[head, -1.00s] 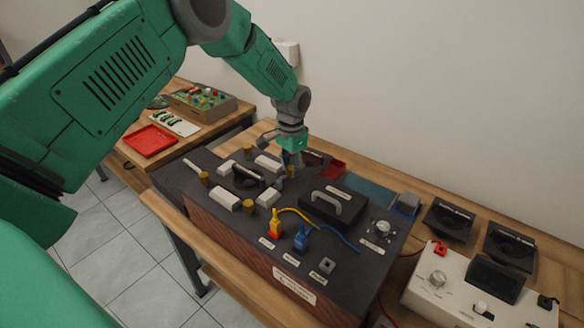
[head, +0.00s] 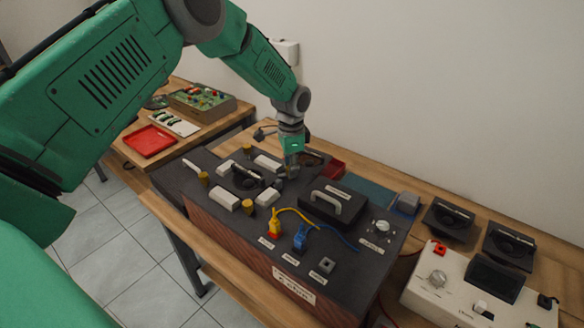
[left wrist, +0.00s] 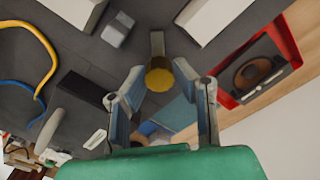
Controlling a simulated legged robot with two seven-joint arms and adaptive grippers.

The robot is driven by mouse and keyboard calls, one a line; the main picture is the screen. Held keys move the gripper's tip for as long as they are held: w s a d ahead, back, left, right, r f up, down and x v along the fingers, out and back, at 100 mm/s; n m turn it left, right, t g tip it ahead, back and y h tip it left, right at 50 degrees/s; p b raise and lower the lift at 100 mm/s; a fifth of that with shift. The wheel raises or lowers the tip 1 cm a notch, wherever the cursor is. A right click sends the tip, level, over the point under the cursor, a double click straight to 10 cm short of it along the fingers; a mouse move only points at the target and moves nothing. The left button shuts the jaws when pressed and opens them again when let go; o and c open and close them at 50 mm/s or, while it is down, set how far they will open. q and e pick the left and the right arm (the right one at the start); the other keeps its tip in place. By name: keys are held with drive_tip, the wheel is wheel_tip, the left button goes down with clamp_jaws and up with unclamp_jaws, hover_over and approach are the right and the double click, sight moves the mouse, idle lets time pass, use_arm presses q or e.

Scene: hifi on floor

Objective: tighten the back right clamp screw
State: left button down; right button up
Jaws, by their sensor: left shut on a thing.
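The back right clamp screw has a brass knob (left wrist: 159,76) on a grey bar, seen in the left wrist view. My left gripper (left wrist: 160,72) has its two fingers on either side of this knob and is shut on it. In the head view my left gripper (head: 289,172) points down at the back right of the clamp ring and hides the knob. The other brass screws show at the back (head: 247,150), left (head: 203,178) and front (head: 248,206). A black speaker driver (head: 247,177) sits between them among white blocks (head: 268,162).
The dark cabinet panel (head: 340,256) also carries a grey handle (head: 327,203), yellow and blue plugs with cables, and a dial (head: 382,227). A red tray (left wrist: 284,42) lies behind the gripper. A white control box (head: 440,293) stands at the right.

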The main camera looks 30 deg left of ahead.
use_arm(q)
drive_tip(key=shift+a, duration=0.1)
drive_tip(key=c, duration=1.3)
unclamp_jaws()
wheel_tip(320, 180, up, 12)
drive_tip(key=shift+w+a+f, duration=0.1)
